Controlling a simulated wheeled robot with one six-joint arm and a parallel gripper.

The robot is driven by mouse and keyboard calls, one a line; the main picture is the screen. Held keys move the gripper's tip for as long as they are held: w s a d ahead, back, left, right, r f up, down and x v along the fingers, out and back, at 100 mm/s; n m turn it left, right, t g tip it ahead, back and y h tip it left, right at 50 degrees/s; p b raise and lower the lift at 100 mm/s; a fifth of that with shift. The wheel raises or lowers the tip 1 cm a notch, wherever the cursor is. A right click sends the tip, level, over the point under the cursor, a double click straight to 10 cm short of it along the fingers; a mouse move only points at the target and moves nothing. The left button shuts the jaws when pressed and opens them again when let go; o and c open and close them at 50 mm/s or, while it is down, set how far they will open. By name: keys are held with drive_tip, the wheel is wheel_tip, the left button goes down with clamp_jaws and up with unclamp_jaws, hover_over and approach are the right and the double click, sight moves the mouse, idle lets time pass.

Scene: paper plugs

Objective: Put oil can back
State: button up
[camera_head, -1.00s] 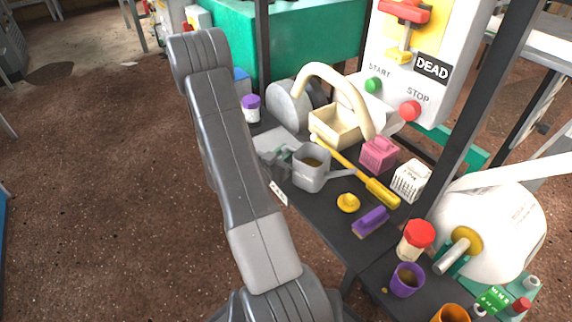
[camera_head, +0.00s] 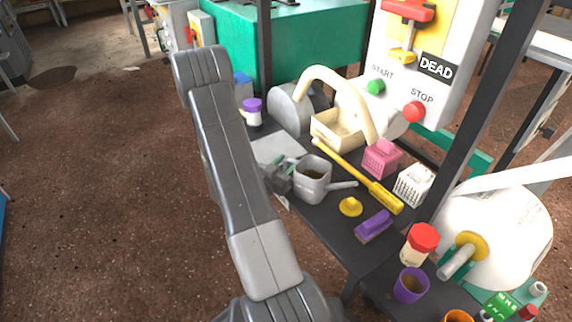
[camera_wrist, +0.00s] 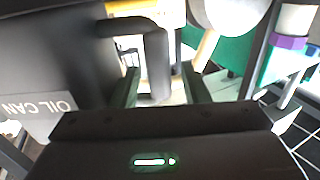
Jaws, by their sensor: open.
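In the head view my gripper (camera_head: 279,178) is at the can's left, on the handle side. The fingers are open around the handle. The arm hides part of the bench's left edge.
A yellow cap (camera_head: 350,207), purple brush (camera_head: 374,226), pink box (camera_head: 381,158) and white basket (camera_head: 414,185) stand to the right. A cream tray (camera_head: 337,130) and purple-lidded jar (camera_head: 252,112) are farther back.

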drive_tip(key=shift+r, duration=0.15)
drive_tip(key=shift+s+a, duration=0.15)
drive_tip(key=p+v, duration=0.2)
drive_tip(key=v, duration=0.9)
drive_tip(key=shift+s, duration=0.25)
drive_tip(key=shift+a, duration=0.15)
idle(0.7)
